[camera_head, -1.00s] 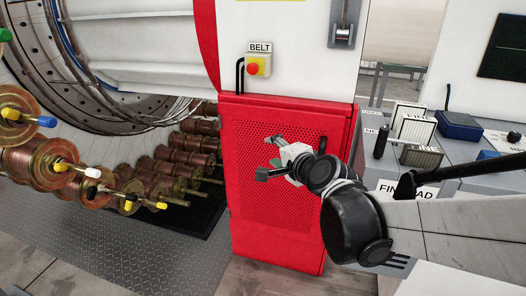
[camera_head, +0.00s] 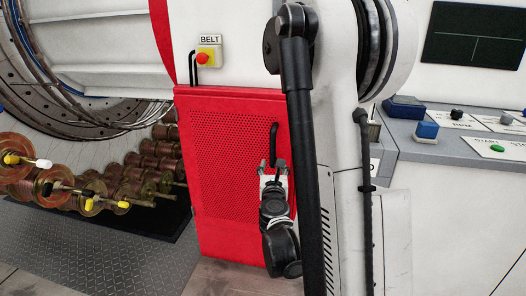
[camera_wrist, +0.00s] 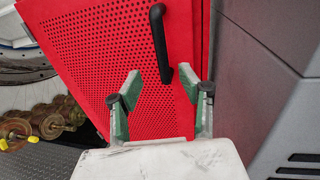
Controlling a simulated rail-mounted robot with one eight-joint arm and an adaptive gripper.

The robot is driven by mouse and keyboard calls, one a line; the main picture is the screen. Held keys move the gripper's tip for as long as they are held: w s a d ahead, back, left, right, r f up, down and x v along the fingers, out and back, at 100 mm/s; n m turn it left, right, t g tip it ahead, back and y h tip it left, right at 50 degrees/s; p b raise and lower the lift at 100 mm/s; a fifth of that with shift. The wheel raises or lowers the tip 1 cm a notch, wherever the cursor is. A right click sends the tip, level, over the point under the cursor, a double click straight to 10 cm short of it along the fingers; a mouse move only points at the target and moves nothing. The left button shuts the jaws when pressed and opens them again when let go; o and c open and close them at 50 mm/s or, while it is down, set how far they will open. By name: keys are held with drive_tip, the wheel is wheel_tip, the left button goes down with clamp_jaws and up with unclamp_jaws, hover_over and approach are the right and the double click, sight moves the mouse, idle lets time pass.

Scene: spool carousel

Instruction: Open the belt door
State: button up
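The red perforated belt door (camera_head: 220,165) stands closed below the BELT sign (camera_head: 209,40). It also fills the upper middle of the wrist view (camera_wrist: 100,50). Its black handle (camera_head: 273,145) is a vertical bar near the door's right edge; in the wrist view the handle (camera_wrist: 158,45) lies ahead of and between the fingers. My gripper (camera_head: 273,172) is just below the handle in the head view. In the wrist view my gripper (camera_wrist: 158,90) is open, its two green-grey fingers spread with nothing between the tips. Contact with the handle is not visible.
A yellow box with a red button (camera_head: 205,57) sits above the door. Copper spools (camera_head: 95,190) on a carousel stand at the left. A grey console (camera_head: 450,145) is at the right. My arm hides part of the door's right side.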

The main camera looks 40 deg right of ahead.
sight(273, 147)
drive_tip(key=x, duration=1.3)
drive_tip(key=shift+w+d, duration=0.3)
clamp_jaws()
